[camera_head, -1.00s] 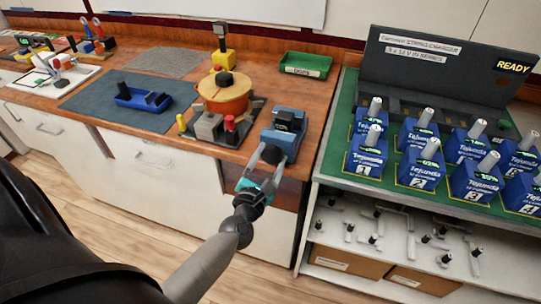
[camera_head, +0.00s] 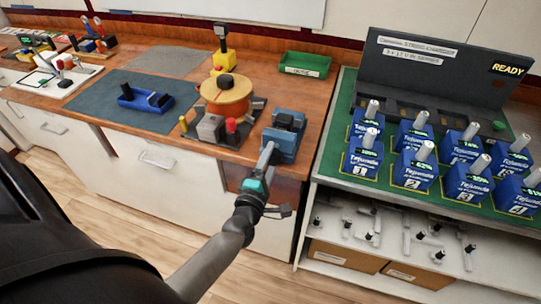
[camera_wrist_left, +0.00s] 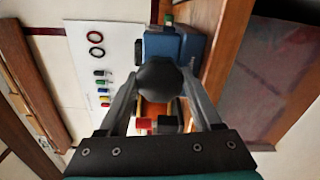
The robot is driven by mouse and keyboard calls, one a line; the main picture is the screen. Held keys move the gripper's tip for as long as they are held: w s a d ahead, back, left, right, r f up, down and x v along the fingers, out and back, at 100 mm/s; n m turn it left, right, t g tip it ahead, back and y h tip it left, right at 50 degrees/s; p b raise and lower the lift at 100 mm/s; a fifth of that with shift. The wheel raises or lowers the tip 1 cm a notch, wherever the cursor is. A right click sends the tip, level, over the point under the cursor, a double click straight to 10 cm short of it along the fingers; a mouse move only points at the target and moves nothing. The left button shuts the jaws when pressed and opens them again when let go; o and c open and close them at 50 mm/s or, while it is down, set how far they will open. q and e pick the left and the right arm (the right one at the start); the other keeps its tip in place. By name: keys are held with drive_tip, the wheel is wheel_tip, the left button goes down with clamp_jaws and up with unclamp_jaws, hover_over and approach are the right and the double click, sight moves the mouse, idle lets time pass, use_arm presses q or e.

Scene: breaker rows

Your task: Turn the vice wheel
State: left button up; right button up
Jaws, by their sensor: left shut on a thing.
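The blue vice (camera_head: 288,143) sits at the front right edge of the wooden bench in the head view. Its blue body also shows at the top of the left wrist view (camera_wrist_left: 162,46). The dark round vice wheel (camera_wrist_left: 160,78) is in the middle of the wrist view, between the two grey fingers. My left gripper (camera_head: 267,152) reaches up to the front of the vice, its fingers seen nearly edge-on in the head view. In the wrist view the left gripper (camera_wrist_left: 162,84) is shut on the wheel. In the head view the fingers mostly hide the wheel. My right gripper is not in view.
An orange round drum (camera_head: 226,92) on a dark base stands left of the vice. A green tray (camera_head: 303,65) lies behind. Floor is clear in front.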

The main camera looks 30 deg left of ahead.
use_arm(q)
drive_tip(key=m+p, duration=0.1)
drive_tip(key=m, duration=0.2)
drive_tip(key=shift+m, duration=0.4)
drive_tip(key=m+p, duration=0.1)
drive_tip(key=m, duration=0.2)
drive_tip(key=shift+m+p, duration=0.3)
drive_tip(key=m+p, duration=0.1)
drive_tip(key=m, duration=0.2)
drive_tip(key=shift+m+p, duration=0.35)
drive_tip(key=shift+m, duration=1.25)
drive_tip(key=o, duration=1.4)
